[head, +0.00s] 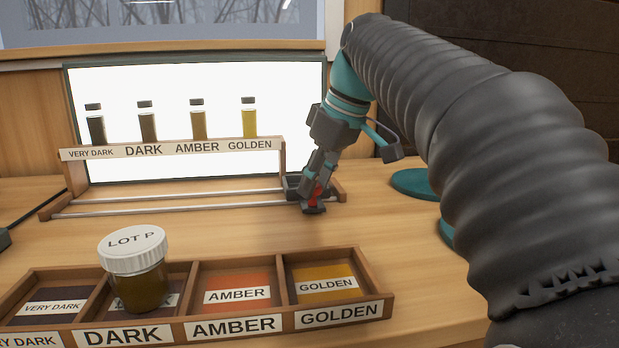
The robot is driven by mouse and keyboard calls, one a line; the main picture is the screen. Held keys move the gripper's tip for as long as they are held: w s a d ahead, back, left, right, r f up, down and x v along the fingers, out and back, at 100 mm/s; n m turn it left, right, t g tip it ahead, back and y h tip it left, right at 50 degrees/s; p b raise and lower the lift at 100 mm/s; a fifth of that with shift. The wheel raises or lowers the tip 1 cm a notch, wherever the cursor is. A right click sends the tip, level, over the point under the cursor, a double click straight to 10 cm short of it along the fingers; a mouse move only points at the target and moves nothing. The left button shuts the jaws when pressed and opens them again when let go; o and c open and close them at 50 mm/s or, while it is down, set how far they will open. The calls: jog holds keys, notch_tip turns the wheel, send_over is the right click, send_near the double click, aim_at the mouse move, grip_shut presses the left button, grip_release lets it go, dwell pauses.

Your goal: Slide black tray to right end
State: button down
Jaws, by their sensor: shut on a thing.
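The black tray (293,183) is a small dark carriage on the two metal rails (170,207), near their right end under the GOLDEN end of the rack. My gripper (314,203) points down at the tray's right side. It is shut on a part of the tray, mostly hidden by the fingers. A bit of red (319,190) shows between the fingers; I cannot tell whether it belongs to the tray or to the gripper. The tray's inside and any gap to the wooden end piece (338,190) are largely hidden.
A sample rack (215,149) with several vials stands before a bright panel (290,90). In front is a wooden sorting box (392,293); its DARK compartment holds a LOT P jar (140,285). A teal disc (415,183) lies right, partly behind my arm. Table between rails and box is clear.

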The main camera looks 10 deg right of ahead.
jog(key=shift+d, duration=0.1)
jog(key=c, duration=0.8)
grip_release()
jog(key=shift+d, duration=0.2)
jog(key=shift+a, duration=0.1)
jog(key=shift+r, duration=0.35)
jog(key=shift+v, duration=5.65)
jog(key=shift+s, duration=0.1)
